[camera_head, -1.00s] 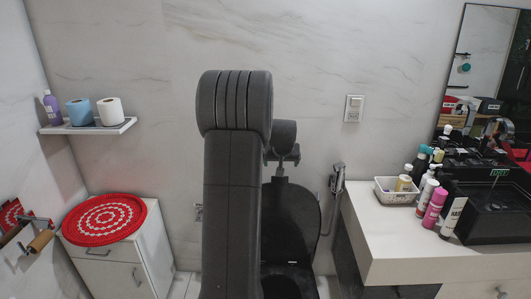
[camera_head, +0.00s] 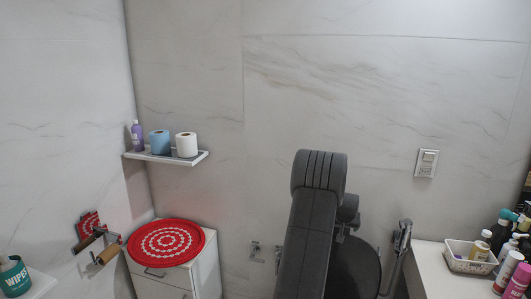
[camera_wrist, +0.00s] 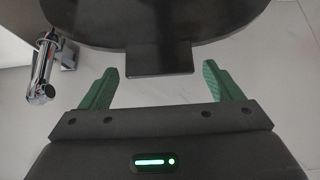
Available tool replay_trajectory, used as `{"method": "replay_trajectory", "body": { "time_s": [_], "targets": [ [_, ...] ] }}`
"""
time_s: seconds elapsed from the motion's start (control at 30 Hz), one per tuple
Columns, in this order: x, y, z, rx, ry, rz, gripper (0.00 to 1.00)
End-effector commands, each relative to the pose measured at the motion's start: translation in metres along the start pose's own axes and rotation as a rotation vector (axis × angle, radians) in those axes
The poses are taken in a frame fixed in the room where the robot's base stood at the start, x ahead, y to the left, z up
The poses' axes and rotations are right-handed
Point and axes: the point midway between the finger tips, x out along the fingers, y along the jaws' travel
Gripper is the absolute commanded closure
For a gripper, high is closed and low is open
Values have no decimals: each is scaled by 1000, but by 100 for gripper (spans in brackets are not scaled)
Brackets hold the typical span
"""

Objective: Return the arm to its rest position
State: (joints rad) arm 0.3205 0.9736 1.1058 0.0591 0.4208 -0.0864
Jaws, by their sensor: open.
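My gripper (camera_wrist: 155,85) shows in the wrist view, with its two green fingers spread apart and nothing between them. Beyond the fingertips is the dark rounded toilet (camera_wrist: 155,30), with a flat dark tab at its near edge. In the head view my grey arm stands folded upright in front of the dark toilet (camera_head: 355,268), hiding part of it. The fingers do not show clearly in the head view.
A wall shelf (camera_head: 165,157) holds a purple bottle and two paper rolls. A white cabinet (camera_head: 207,268) with a red mat (camera_head: 166,242) stands below. A hand sprayer (camera_head: 401,243) hangs beside the toilet. The counter (camera_head: 432,268) at right carries a basket (camera_head: 468,258) and several bottles.

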Motion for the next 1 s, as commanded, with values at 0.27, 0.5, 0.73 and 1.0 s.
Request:
{"method": "replay_trajectory", "body": {
  "time_s": [0.27, 0.5, 0.73, 1.0],
  "targets": [
    [8, 0, 0, 0, 0, 0, 15],
    [8, 0, 0, 0, 0, 0, 15],
    [-4, 0, 0, 0, 2, 0, 15],
    [-43, 0, -1, 0, 4, 0, 15]
  ]
}}
